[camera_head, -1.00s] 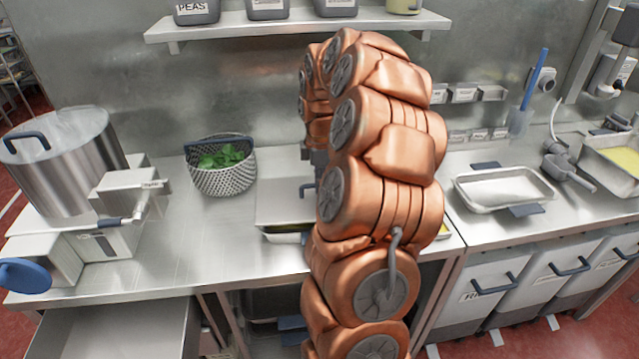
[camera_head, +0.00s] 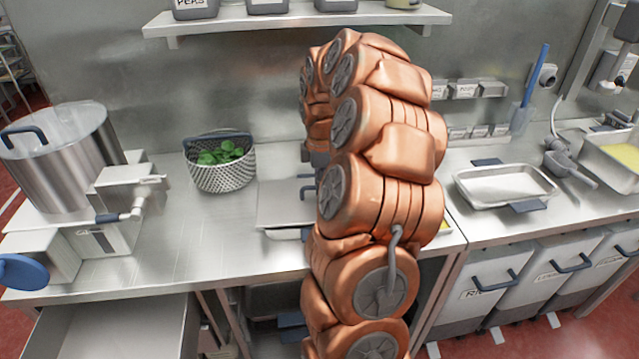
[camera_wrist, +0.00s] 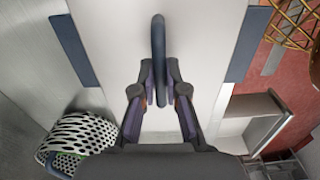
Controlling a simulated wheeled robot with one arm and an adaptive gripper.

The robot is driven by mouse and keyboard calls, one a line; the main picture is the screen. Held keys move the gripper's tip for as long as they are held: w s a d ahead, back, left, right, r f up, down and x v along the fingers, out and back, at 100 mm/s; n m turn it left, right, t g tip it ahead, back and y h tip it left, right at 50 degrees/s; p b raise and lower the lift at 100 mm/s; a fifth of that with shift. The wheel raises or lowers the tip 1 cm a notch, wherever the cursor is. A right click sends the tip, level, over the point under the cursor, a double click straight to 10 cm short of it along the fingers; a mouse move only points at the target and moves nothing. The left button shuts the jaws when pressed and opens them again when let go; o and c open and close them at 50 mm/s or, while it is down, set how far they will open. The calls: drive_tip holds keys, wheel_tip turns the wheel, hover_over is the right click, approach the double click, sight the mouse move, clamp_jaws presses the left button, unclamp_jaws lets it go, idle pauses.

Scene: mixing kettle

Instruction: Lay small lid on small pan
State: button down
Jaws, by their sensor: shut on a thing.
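The small lid (camera_head: 283,208) is a flat grey metal sheet on the counter side left of my arm. In the wrist view the lid (camera_wrist: 200,70) fills the middle, with its dark blue bar handle (camera_wrist: 158,35). My gripper (camera_wrist: 160,88) is shut on that handle, one finger on each side. The small pan (camera_head: 286,236) shows as a thin rim under the lid's front edge. Its blue side handles (camera_wrist: 75,50) stick out past the lid on both sides in the wrist view. The lid hides the pan's inside. I cannot tell whether lid and rim fully touch.
A perforated basket of greens (camera_head: 222,165) stands left of the lid. A large pot (camera_head: 62,160) is farther left. An empty tray (camera_head: 505,186) lies to the right. A shelf (camera_head: 300,22) hangs above. My arm hides the counter's middle. An open drawer (camera_head: 115,330) is below.

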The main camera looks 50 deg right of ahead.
drive_tip(key=shift+f, duration=0.4)
idle(0.3)
drive_tip(key=c, duration=0.7)
unclamp_jaws()
drive_tip(key=shift+o, duration=0.2)
drive_tip(key=shift+r, duration=0.1)
drive_tip(key=shift+s+r+p, duration=0.1)
drive_tip(key=shift+r+p, duration=0.55)
drive_tip(key=shift+r, duration=2.8)
